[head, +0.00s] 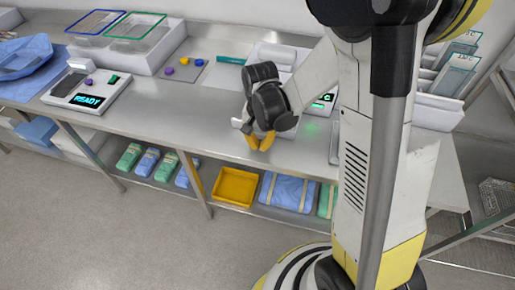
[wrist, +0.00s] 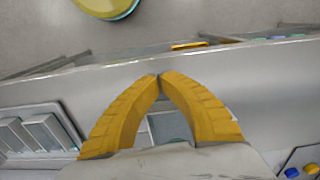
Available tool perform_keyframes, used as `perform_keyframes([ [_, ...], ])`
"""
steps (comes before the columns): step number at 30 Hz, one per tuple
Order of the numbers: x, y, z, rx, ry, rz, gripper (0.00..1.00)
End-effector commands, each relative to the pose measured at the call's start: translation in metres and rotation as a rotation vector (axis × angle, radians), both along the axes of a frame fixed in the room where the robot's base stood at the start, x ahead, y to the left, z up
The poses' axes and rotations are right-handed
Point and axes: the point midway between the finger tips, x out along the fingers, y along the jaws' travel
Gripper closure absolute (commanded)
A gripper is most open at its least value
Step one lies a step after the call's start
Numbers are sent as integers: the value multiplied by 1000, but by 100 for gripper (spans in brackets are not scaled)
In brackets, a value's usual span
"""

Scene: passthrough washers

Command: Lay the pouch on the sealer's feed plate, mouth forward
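My gripper (head: 260,141) hangs over the front edge of the steel counter, its yellow fingers pointing down. In the wrist view the fingertips (wrist: 159,77) meet, and I see nothing pinched between them. A pale tray-like thing (wrist: 168,126) shows through the gap between the fingers; it seems to lie on the counter beyond them. A white device with a lit READY display (head: 88,100) stands at the left. Another device with a green display (head: 324,99) is partly hidden behind my arm. I cannot tell which is the sealer, and cannot identify the pouch for certain.
Clear labelled panels (head: 457,66) stand in a white rack at the right. Blue and green framed bins (head: 137,27) and a blue cloth bundle (head: 25,58) are at the left. A yellow tray (head: 236,187) and wrapped packs (head: 288,192) lie on the lower shelf.

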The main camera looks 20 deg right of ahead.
Motion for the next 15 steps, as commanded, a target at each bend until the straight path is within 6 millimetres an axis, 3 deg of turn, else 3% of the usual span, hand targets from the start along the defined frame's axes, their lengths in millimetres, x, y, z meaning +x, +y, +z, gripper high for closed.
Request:
perform_keyframes([
  [15,10,-6,1,0,0,1,100],
])
